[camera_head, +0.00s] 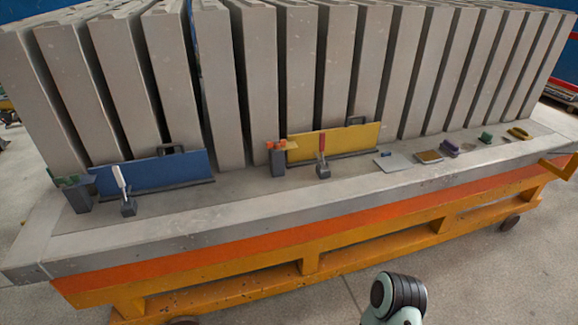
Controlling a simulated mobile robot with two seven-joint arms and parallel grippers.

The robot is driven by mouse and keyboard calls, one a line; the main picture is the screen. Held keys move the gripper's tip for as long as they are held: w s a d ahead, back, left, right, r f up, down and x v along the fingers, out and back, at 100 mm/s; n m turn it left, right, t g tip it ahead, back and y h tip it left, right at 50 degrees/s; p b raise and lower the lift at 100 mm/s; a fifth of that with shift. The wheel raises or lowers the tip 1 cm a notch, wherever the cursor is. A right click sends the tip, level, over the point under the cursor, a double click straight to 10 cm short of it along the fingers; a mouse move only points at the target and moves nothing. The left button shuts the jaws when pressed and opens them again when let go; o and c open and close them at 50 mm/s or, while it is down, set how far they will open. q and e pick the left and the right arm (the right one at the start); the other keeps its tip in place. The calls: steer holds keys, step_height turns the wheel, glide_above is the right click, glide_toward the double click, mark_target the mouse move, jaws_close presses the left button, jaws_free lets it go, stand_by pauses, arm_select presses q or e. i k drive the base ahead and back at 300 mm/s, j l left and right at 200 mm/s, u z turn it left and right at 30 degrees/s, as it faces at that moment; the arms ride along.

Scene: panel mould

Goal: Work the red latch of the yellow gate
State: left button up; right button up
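The yellow gate (350,138) is a flat upright panel with a dark handle on top, standing on the grey ledge against the grey slabs. The red latch (321,143) has a red handle standing about upright on a dark base, in front of the yellow gate. A dark post with orange pieces on top (277,158) stands at the gate's left end. Whether the latch is engaged with the gate cannot be told at this size. Neither of my grippers is in view; only a part of my arm shows at the bottom, well below the latch.
A blue gate (150,173) with a white-handled latch (120,181) stands to the left. On the ledge to the right lie a grey plate (394,162), a brown block (429,156) and several small tools. The ledge in front of the red latch is clear.

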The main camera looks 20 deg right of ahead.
mark_target(323, 135)
steer(key=i+l+u, duration=0.1)
steer(key=l+u, duration=0.25)
steer(key=l, duration=0.7)
steer(key=l+u, duration=0.35)
steer(key=l, duration=0.7)
